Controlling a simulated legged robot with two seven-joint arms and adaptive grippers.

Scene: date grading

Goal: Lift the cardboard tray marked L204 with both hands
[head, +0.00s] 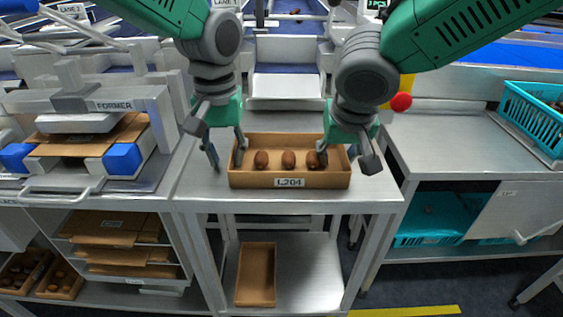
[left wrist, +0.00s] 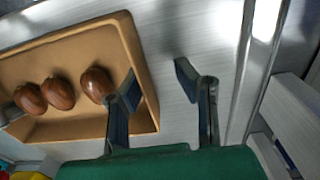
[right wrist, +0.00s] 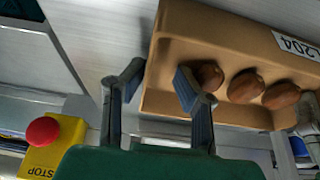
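The cardboard tray (head: 240,181) marked L204 is brown, open-topped and sits flat on the metal table. Three brown dates (head: 288,159) lie in it in a row. My left gripper (head: 227,158) is open at the tray's left end. In the left wrist view its fingers (left wrist: 157,75) straddle the end wall, one over the inside and one outside. My right gripper (head: 346,154) is open at the right end. In the right wrist view its fingers (right wrist: 158,72) straddle that wall the same way, one close to a date (right wrist: 209,76). Neither is closed on the wall.
A former machine (head: 130,105) with cardboard stands at the left. An empty cardboard tray (head: 256,273) lies on the lower shelf. A red stop button (head: 401,101) is close beside my right arm. A teal crate (head: 520,104) stands on the right bench. Bare table surrounds the tray.

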